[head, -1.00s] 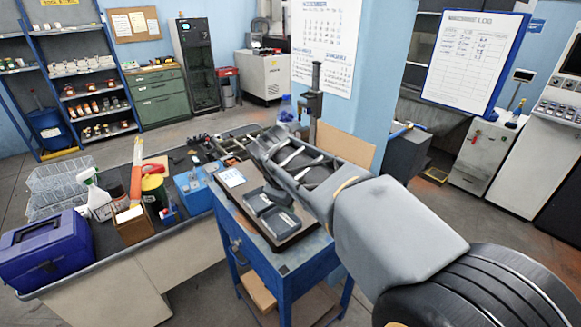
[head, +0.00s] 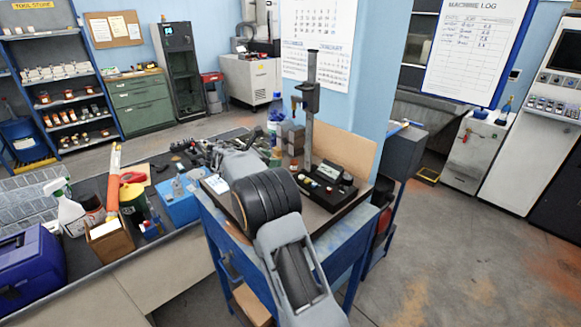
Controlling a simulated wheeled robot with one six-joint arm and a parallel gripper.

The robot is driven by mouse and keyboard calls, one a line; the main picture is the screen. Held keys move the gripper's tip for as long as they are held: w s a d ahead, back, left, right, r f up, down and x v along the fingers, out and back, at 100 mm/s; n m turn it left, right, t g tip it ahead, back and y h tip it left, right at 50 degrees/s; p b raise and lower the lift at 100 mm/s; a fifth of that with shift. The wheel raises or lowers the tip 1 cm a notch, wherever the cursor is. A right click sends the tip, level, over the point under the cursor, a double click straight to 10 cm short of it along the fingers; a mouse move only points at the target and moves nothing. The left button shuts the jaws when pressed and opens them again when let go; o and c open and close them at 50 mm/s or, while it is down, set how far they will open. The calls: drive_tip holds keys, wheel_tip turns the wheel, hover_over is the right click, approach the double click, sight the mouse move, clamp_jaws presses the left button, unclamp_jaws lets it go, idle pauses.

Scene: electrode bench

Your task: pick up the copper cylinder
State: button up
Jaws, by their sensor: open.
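I cannot make out a copper cylinder in the head view. My arm crosses the blue workbench (head: 352,240) from the bottom centre, and its dark round joint and grey links hide part of the benchtop. The fingers of my gripper do not show; the far end of the arm is lost behind the links and the clutter at the back. On the bench stand a dark upright column stand (head: 310,110) and a black device with buttons and a small display (head: 327,180).
A blue wall post rises behind the workbench.

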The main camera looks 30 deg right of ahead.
sight(294, 161)
drive_tip(key=x, duration=0.5)
drive_tip(key=shift+s+d+p, duration=0.15)
drive_tip(key=shift+d+p, duration=0.1)
drive_tip(key=shift+p, duration=0.1)
drive_tip(key=x, duration=0.1)
drive_tip(key=p+x, duration=0.1)
drive_tip(key=x, duration=0.2)
drive_tip(key=shift+s+d+p, duration=0.2)
drive_tip(key=shift+s+p, duration=0.1)
drive_tip(key=shift+p, duration=0.1)
drive_tip(key=shift+w+d+f, duration=0.1)
drive_tip(key=shift+d+f, duration=0.15)
drive_tip(key=shift+c, duration=0.4)
drive_tip(key=shift+r, duration=0.1)
clamp_jaws()
